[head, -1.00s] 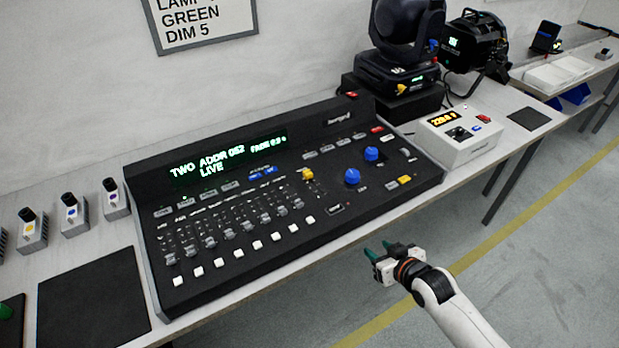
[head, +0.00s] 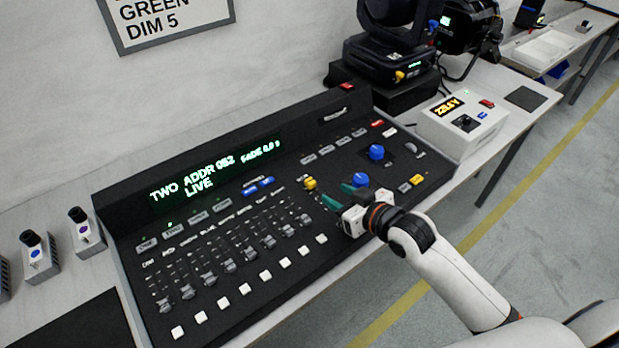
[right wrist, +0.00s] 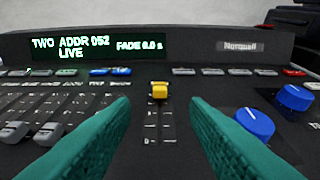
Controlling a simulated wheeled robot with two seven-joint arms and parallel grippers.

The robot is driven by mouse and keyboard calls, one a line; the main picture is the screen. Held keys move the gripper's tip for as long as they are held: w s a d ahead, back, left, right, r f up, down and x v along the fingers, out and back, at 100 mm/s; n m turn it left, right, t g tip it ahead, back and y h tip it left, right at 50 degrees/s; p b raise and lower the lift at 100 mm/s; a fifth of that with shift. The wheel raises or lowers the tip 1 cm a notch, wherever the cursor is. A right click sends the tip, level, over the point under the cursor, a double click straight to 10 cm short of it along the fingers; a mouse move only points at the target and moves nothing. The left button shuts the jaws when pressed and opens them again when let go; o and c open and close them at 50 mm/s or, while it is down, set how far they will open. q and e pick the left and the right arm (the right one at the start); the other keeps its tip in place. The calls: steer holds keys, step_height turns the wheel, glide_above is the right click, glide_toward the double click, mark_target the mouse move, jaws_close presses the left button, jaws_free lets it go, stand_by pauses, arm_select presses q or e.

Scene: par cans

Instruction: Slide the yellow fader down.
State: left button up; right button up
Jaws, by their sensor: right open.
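The yellow fader (head: 310,183) sits at the top of its slot on the black lighting console (head: 250,109). In the right wrist view the yellow fader (right wrist: 159,89) shows between my fingers, farther off, with its slot and scale marks running down towards me. My right gripper (head: 341,193) has green fingers and is open and empty. It hovers over the console, just right of and below the fader in the head view, apart from it. In the right wrist view the two open fingers (right wrist: 160,130) flank the fader's track. My left gripper is not in view.
Two blue knobs stand right of the fader, one (right wrist: 254,124) close to the right finger. A row of grey faders (head: 231,267) and white buttons (head: 245,289) lies to the left. A white power box (head: 462,124) stands right of the console.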

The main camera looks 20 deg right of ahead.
mark_target(312, 182)
steer(key=x, duration=1)
jaws_close()
